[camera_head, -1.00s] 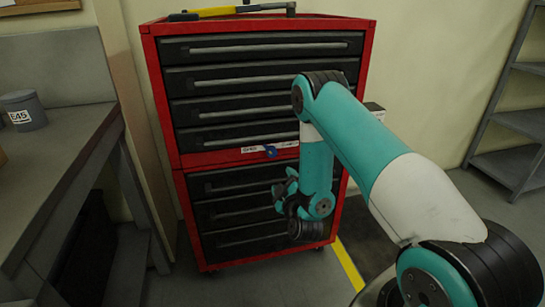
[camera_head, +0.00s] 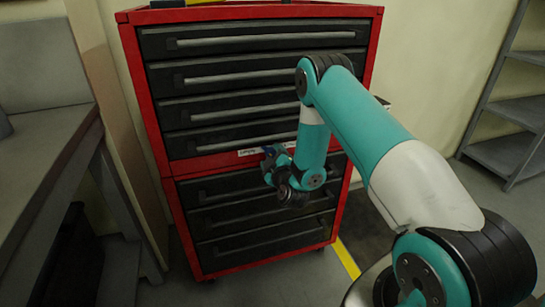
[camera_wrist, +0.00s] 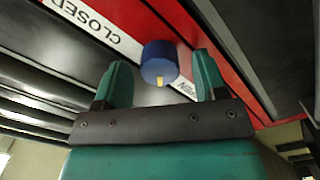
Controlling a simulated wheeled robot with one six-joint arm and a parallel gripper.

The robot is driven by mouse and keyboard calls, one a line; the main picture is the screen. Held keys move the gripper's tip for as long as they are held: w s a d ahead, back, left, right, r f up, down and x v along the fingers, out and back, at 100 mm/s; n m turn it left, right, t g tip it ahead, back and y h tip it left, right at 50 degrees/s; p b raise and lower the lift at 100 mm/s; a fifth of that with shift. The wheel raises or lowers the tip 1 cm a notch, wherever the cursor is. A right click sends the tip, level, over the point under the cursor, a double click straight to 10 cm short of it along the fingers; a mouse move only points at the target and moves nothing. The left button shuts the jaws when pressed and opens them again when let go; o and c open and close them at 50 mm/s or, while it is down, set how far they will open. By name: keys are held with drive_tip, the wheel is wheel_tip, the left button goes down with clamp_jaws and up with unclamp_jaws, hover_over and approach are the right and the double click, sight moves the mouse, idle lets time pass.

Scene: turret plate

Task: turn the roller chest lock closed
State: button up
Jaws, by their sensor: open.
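The lock is a blue round knob (camera_wrist: 159,58) with a small yellow mark on the red band of the roller chest (camera_head: 126,60). In the wrist view the yellow mark faces down toward my gripper. A white label strip (camera_wrist: 118,36) runs behind the knob, with CLOSED at upper left and a partly hidden word at lower right. My gripper (camera_wrist: 161,80) is open, its two teal fingers on either side of the knob, with visible gaps; contact is not seen. In the head view my gripper (camera_head: 271,166) is at the band and partly covers the knob.
Dark drawers with long grey handles (camera_head: 262,40) lie above and below the band. A grey bench (camera_head: 40,150) stands at left, and a grey shelf unit (camera_head: 505,155) at right. Open floor shows between the bench and the chest.

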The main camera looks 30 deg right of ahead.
drive_tip(key=c, duration=0.9)
drive_tip(key=shift+m, duration=0.3)
drive_tip(key=m, duration=0.3)
drive_tip(key=shift+m, duration=0.3)
drive_tip(key=shift+s+f+m+b, duration=0.1)
drive_tip(key=shift+m+b, duration=1.3)
drive_tip(key=shift+m, duration=1.95)
drive_tip(key=shift+s+f+m+b, duration=0.1)
drive_tip(key=shift+m+b, duration=1.3)
drive_tip(key=shift+m, duration=1.95)
